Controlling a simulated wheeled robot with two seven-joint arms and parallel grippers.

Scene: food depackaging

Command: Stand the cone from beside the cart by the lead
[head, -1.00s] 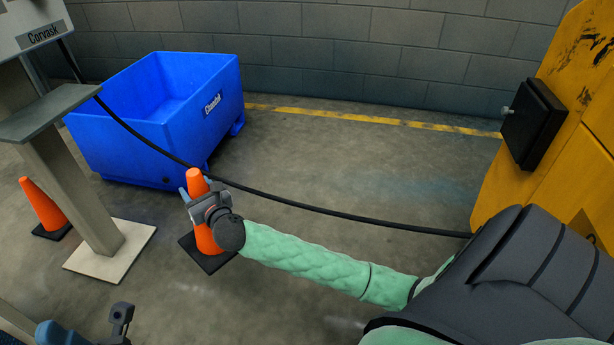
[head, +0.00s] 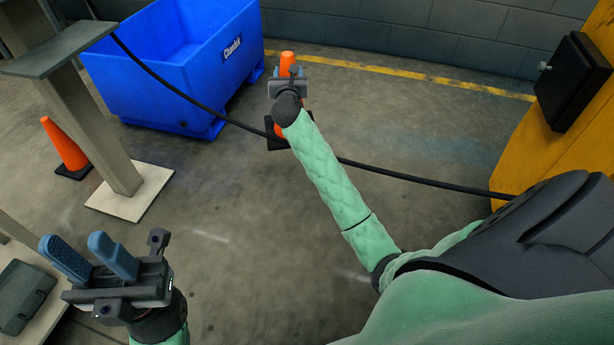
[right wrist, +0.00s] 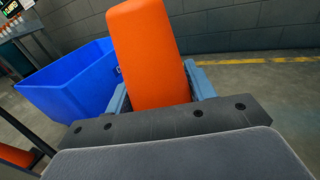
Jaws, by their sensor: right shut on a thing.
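An orange cone (head: 287,60) with a dark square base is upright in my right gripper (head: 288,74), which is shut on it. The cone fills the middle of the right wrist view (right wrist: 150,55) between the blue fingers. The black lead (head: 420,180) runs across the floor to the yellow cabinet; the cone's base is right at it in the head view. My arm hides part of the base, and I cannot tell whether it touches the floor. My left gripper (head: 88,252) is open and empty at lower left.
A blue bin (head: 150,80) stands left of the held cone. A second orange cone (head: 64,145) stands at left beside a post on a pale base plate (head: 135,195). The yellow cabinet (head: 555,145) is at right.

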